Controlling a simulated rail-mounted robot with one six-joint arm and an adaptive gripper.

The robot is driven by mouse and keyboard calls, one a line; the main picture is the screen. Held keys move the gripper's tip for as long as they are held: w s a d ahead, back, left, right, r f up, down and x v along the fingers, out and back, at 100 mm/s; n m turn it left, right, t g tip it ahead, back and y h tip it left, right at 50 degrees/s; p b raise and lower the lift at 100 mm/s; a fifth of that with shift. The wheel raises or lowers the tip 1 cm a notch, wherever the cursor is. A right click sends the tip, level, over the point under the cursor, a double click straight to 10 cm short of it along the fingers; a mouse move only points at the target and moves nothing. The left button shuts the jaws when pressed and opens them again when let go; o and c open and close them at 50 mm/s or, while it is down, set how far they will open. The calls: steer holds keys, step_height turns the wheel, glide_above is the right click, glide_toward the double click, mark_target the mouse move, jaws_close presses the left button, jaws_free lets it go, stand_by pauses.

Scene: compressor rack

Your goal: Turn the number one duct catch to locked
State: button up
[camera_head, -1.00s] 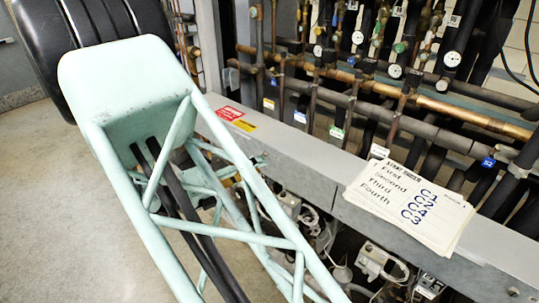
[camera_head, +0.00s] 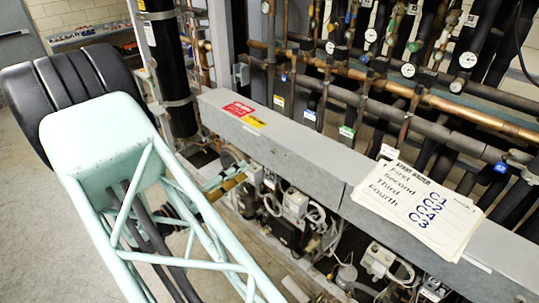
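No part that I can make out as the number one duct catch shows, so its position cannot be told. A pale mint lattice frame (camera_head: 150,200) with a black ribbed part at its upper end fills the left; it looks like my own arm.
Copper and dark pipes with gauges (camera_head: 467,60) and valves stand behind the beam. Red and yellow labels (camera_head: 243,115) are on the beam. Compressor fittings (camera_head: 295,203) and wiring crowd the space below it. Pale floor shows at the left.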

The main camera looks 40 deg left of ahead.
mark_target(273, 152)
steer(key=shift+w, duration=0.15)
steer(key=shift+w+d+p, duration=0.3)
steer(key=shift+w, duration=1.95)
steer(key=shift+w+d+p, duration=0.3)
steer(key=shift+w+p, duration=0.05)
steer(key=shift+w, duration=1.85)
steer(key=shift+w+d+p, duration=0.3)
steer(key=shift+w, duration=1.95)
steer(key=shift+c, duration=0.9)
steer(key=c, duration=0.7)
